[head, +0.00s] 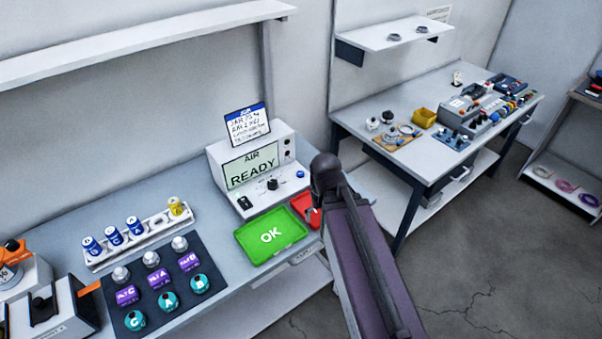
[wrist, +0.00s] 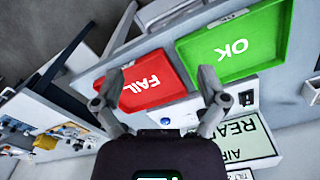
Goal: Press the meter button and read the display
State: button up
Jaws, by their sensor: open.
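The meter (head: 217,161) is a white box at the back of the bench in the head view. Its display (head: 252,166) reads "AIR READY". Its front has a black knob (head: 272,184), a small blue button (head: 300,174) and a dark switch (head: 245,202). The wrist view shows the display (wrist: 248,143) upside down and partly cut off. My gripper (wrist: 160,82) is open and empty there, its fingers over the red FAIL tray (wrist: 148,84) and the meter's front edge. In the head view, my arm mostly hides the gripper.
A green OK tray (head: 270,252) lies before the meter, with the red tray beside it. A job card (head: 247,124) stands on the meter. A dark mat (head: 190,315) with lettered parts and a rack (head: 155,238) of labelled jars are left. Another bench (head: 350,112) stands right.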

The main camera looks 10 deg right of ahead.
jog(key=shift+c, duration=0.2)
grip_shut()
jog(key=shift+w, duration=0.1)
jog(key=shift+d, duration=0.1)
dwell(1.1)
